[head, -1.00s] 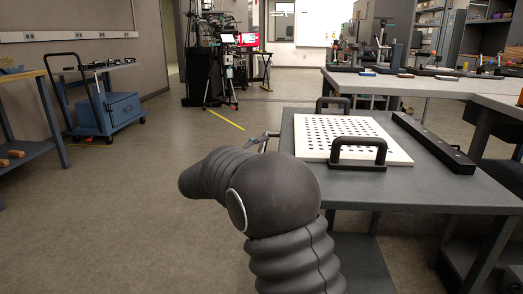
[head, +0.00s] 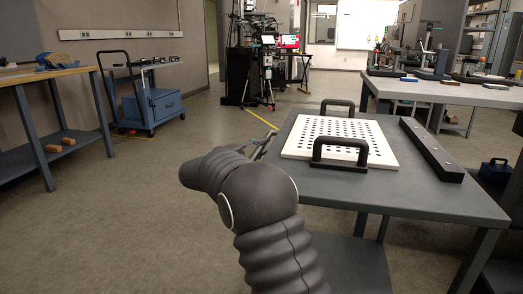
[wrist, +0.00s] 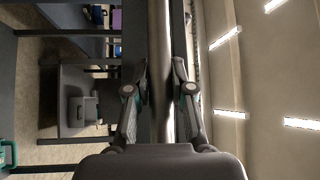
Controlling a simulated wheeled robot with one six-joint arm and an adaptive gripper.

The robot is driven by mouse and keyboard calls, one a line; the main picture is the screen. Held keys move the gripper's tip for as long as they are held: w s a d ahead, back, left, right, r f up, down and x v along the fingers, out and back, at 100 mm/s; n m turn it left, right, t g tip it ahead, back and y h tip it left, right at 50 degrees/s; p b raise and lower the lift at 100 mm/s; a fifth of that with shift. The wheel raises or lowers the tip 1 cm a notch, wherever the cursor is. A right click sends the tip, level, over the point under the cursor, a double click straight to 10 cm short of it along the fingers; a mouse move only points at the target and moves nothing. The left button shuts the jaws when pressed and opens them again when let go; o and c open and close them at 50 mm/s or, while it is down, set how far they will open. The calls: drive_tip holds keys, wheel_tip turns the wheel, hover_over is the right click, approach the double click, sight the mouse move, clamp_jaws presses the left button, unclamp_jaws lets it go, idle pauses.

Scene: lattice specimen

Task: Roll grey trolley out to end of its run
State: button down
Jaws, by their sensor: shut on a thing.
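The grey trolley (head: 440,200) stands just right of my arm in the head view, with a flat grey top and a lower shelf. My gripper (head: 264,146) is at its left edge, mostly hidden behind my arm. In the wrist view my gripper (wrist: 160,88) is shut on a smooth metal bar (wrist: 161,40), which runs between the two fingers. The bar appears to be the trolley's rail; its joint with the trolley is hidden. A white perforated plate (head: 298,148) with two black handles and a long black bar (head: 430,148) lie on top.
A blue cart (head: 152,108) stands at the back left. A wood-topped bench (head: 50,72) is at the left. A white-topped bench (head: 450,92) is at the back right. Tripod equipment (head: 266,75) stands at the back. The floor left and ahead is clear.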

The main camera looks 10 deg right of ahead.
drive_tip(key=shift+s+d+g, duration=0.25)
drive_tip(key=shift+d+g, duration=0.15)
drive_tip(key=shift+d, duration=0.5)
drive_tip(key=c, duration=1)
unclamp_jaws()
drive_tip(key=shift+w+a, duration=0.15)
drive_tip(key=shift+a, duration=0.3)
drive_tip(key=shift+a, duration=0.1)
drive_tip(key=shift+a+f, duration=0.1)
drive_tip(key=shift+a, duration=0.2)
drive_tip(key=v, duration=1.1)
drive_tip(key=shift+s+f, duration=0.1)
drive_tip(key=shift+s, duration=0.1)
